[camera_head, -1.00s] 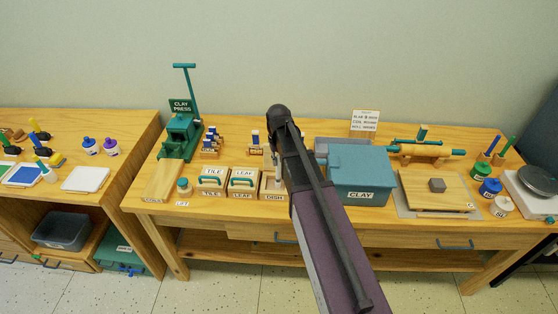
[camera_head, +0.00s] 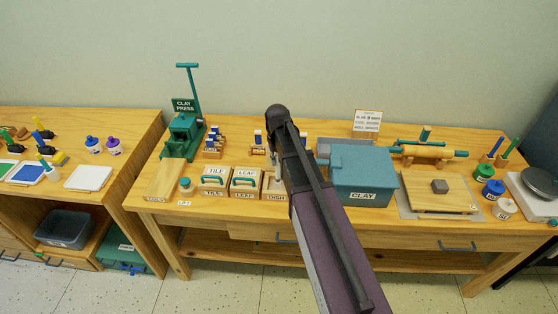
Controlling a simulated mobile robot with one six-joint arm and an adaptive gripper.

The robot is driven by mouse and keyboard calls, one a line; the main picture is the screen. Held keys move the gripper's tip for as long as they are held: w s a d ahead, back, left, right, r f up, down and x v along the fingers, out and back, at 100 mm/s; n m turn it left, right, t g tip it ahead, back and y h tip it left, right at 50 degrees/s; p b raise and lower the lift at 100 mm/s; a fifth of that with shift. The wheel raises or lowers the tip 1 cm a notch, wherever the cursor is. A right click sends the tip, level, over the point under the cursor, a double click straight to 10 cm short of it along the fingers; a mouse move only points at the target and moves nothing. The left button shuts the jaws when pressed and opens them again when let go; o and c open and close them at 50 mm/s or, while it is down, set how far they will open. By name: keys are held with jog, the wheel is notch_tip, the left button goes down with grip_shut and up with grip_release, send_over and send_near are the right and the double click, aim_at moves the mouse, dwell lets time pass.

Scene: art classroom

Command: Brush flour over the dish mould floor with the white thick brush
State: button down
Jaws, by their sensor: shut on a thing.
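The dish mould (camera_head: 273,190) stands on the middle bench, at the right end of a row of pale wooden moulds. Its front label reads DISH. My dark arm covers its right part and most of its inside, so I cannot see its floor or any flour on it. I cannot make out the white thick brush.
Left of the dish mould are the leaf mould (camera_head: 245,183) and tile mould (camera_head: 215,181). The green clay press (camera_head: 183,135) is behind. The teal clay box (camera_head: 362,178) is close on the right, then a board (camera_head: 425,198) with a grey block.

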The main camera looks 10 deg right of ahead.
jog(key=shift+w+a, duration=0.2)
jog(key=shift+a, duration=0.25)
dwell(0.5)
jog(key=shift+s+d, duration=0.25)
jog(key=shift+d, duration=0.3)
jog(key=shift+s+d, duration=0.25)
jog(key=shift+d, duration=0.3)
dwell(1.5)
